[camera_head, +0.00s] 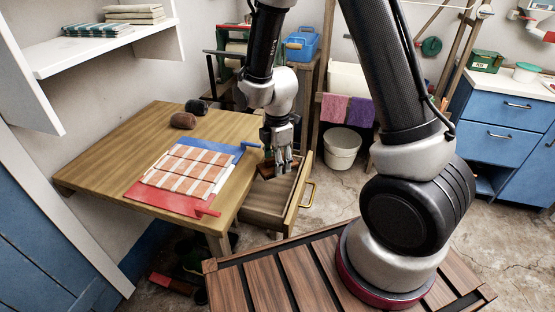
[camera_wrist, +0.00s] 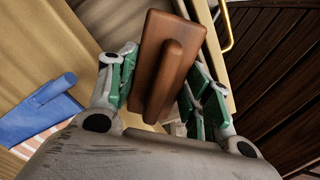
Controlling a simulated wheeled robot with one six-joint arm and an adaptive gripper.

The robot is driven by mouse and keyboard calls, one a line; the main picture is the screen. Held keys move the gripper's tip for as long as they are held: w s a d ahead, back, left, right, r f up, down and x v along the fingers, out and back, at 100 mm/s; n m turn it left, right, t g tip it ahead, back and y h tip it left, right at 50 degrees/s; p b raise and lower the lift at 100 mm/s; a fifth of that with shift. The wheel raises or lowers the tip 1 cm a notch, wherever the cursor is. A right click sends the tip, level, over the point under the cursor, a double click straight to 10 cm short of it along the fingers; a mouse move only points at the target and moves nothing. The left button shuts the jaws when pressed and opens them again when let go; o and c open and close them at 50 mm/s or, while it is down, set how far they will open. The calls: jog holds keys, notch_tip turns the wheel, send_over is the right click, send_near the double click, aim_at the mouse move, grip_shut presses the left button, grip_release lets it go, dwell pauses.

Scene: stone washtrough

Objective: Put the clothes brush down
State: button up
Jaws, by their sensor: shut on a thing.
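The clothes brush (camera_wrist: 168,70) is a brown rectangular block with a raised rounded grip along its top. In the wrist view it lies between the green-padded fingers of my gripper (camera_wrist: 163,88), which is shut on it. In the head view my gripper (camera_head: 281,165) points down over the open drawer (camera_head: 268,206) at the table's right side. The brush (camera_head: 265,171) shows there only as a small brown piece, mostly hidden by the fingers. I cannot tell whether it touches the drawer.
The wooden table (camera_head: 120,150) holds a checked cloth (camera_head: 190,170) on a red and blue board (camera_head: 170,200). A brown lump (camera_head: 184,121) and a dark object (camera_head: 197,106) lie at its back. The drawer front has a brass handle (camera_head: 309,194). A white bucket (camera_head: 342,148) stands behind.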

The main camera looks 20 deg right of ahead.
jog(key=shift+f, duration=0.3)
jog(key=o, duration=1.1)
jog(key=shift+c, duration=0.2)
jog(key=shift+r, duration=0.15)
notch_tip(320, 180, up, 12)
jog(key=s+d+r+m+t, duration=0.2)
jog(key=s+d+r+m, duration=0.5)
jog(key=r, duration=0.4)
jog(key=s+d+r+m+t, duration=0.1)
jog(key=s+d+r+m, duration=0.2)
jog(key=s+m, duration=0.3)
jog(key=s+d+r+m+t, duration=0.1)
jog(key=s+d+r+m, duration=0.2)
jog(key=s+d+m, duration=0.2)
jog(key=shift+s+r+m, duration=0.15)
jog(key=shift+s+m, duration=0.35)
jog(key=shift+m, duration=0.4)
